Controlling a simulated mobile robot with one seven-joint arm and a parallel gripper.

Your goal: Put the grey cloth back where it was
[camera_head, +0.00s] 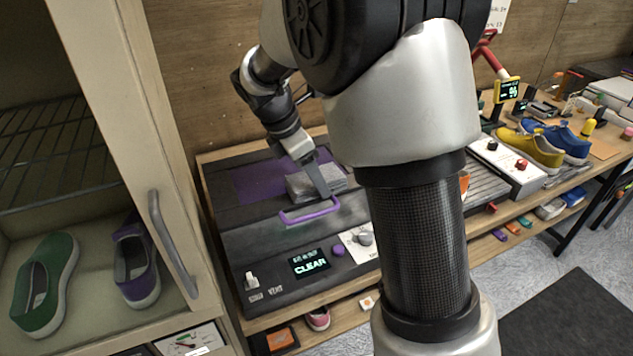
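The grey cloth (299,186) is a folded light-grey block on the dark top of the bench machine, at the front edge of a purple patch (258,181). My gripper (322,184) reaches down from the upper left, and a flat grey finger overlaps the cloth in the picture. Only one finger shows clearly. I cannot tell whether it grips the cloth or is only in front of it. My large arm link hides the area right of the cloth.
A purple handle (309,212) lies just in front of the cloth. The machine's display (309,262) reads CLEAR. An open cabinet (90,70) at left holds a green shoe (45,283) and a purple shoe (136,262). Yellow (530,146) and blue shoes stand at right.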

